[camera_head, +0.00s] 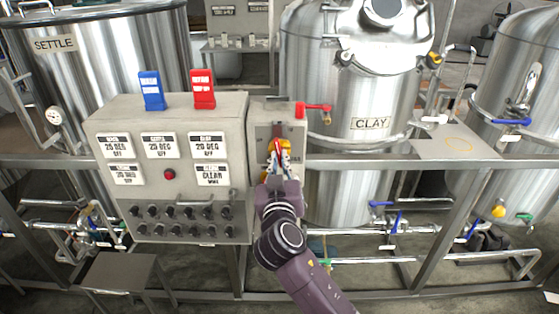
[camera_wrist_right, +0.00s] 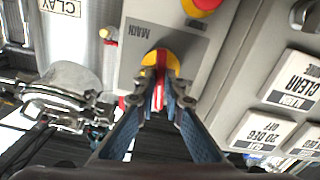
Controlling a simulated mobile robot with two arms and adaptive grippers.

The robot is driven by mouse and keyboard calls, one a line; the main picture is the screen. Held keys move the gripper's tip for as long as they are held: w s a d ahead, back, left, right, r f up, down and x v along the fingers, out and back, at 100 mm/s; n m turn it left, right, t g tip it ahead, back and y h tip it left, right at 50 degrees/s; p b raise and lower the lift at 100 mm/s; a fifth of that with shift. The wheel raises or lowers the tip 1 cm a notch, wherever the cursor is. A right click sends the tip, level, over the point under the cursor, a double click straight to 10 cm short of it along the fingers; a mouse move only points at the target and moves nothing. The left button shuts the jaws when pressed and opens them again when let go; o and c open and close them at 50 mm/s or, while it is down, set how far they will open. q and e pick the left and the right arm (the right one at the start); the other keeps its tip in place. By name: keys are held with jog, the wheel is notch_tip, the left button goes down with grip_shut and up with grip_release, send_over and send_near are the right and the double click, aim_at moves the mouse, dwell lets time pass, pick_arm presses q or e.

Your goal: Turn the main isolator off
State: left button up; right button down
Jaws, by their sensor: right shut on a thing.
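The main isolator is a red bar handle on a round yellow plate, on a narrow grey box (camera_head: 295,128) right of the control panel. In the right wrist view the red handle (camera_wrist_right: 159,85) stands lengthwise in the picture on its yellow plate (camera_wrist_right: 150,59), beside a label reading MAIN. My right gripper (camera_head: 278,160) reaches up from below; in the right wrist view its fingertips (camera_wrist_right: 159,97) are shut on the handle from both sides. The gripper hides part of the handle and plate. My left gripper is not in view.
The control panel (camera_head: 118,200) on the left carries display plates, a red button (camera_head: 169,174) and black knobs. A red-and-yellow button (camera_wrist_right: 205,4) sits close to the isolator. A red lever (camera_head: 315,107) juts right above the box. A clay tank (camera_head: 340,85) stands behind.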

jog(key=n, duration=0.3)
jog(key=shift+n+p, duration=0.3)
jog(key=n+p, duration=0.1)
jog(key=n, duration=0.2)
jog(key=shift+a+n, duration=0.1)
jog(key=shift+n, duration=0.2)
jog(key=n+p, duration=0.2)
jog(key=n, duration=0.3)
jog(key=shift+f+n+p, duration=0.1)
jog(key=shift+n+p, duration=0.7)
jog(key=shift+n, duration=0.9)
jog(key=c, duration=2)
grip_release()
jog(key=shift+s, duration=0.1)
